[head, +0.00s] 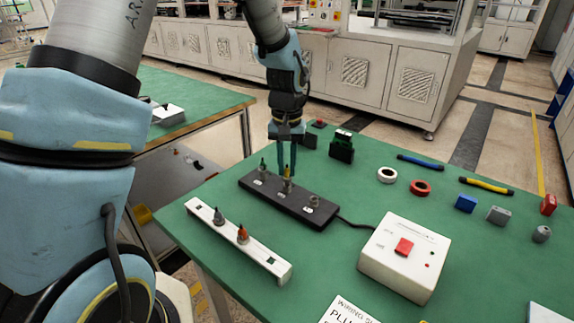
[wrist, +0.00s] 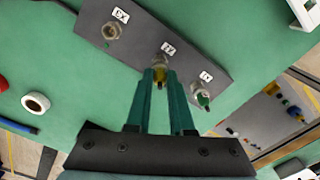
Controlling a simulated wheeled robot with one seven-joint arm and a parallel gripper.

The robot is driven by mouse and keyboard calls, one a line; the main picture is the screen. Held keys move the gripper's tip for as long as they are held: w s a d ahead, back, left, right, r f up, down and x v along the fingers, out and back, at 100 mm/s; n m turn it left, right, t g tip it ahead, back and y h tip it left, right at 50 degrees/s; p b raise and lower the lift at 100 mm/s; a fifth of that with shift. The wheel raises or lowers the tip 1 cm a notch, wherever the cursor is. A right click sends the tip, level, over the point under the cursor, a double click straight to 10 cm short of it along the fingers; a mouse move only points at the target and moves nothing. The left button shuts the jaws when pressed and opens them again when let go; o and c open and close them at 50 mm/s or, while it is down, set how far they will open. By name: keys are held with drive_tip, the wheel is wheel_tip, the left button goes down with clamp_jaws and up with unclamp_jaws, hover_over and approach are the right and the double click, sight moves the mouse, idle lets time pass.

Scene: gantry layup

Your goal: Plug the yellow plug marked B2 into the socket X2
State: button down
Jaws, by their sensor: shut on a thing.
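The yellow plug (head: 287,172) stands upright at the middle socket (head: 287,187) of the black socket strip (head: 254,190). In the wrist view, yellow shows at the middle socket (wrist: 160,63) between my fingertips. My gripper (head: 287,168) points down and is shut on the yellow plug. The plug's lower end meets the socket's top; how deep it sits I cannot tell. The B2 mark is not readable. A green plug (head: 262,165) stands in the strip's left socket, and the right socket (head: 313,201) is empty.
A white rack (head: 262,257) holding a grey plug (head: 218,216) and a red plug (head: 242,234) lies in front. A white box with a red button (head: 395,270) stands at the right, by the strip's black cable (head: 352,224). Rings, tools and blocks lie further right.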

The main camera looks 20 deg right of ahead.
drive_tip(key=shift+f+b, duration=0.45)
drive_tip(key=shift+f, duration=0.35)
drive_tip(key=c, duration=0.7)
unclamp_jaws()
drive_tip(key=shift+r, duration=0.1)
wheel_tip(320, 180, up, 11)
drive_tip(key=shift+f+b, duration=0.2)
drive_tip(key=shift+b, duration=0.6)
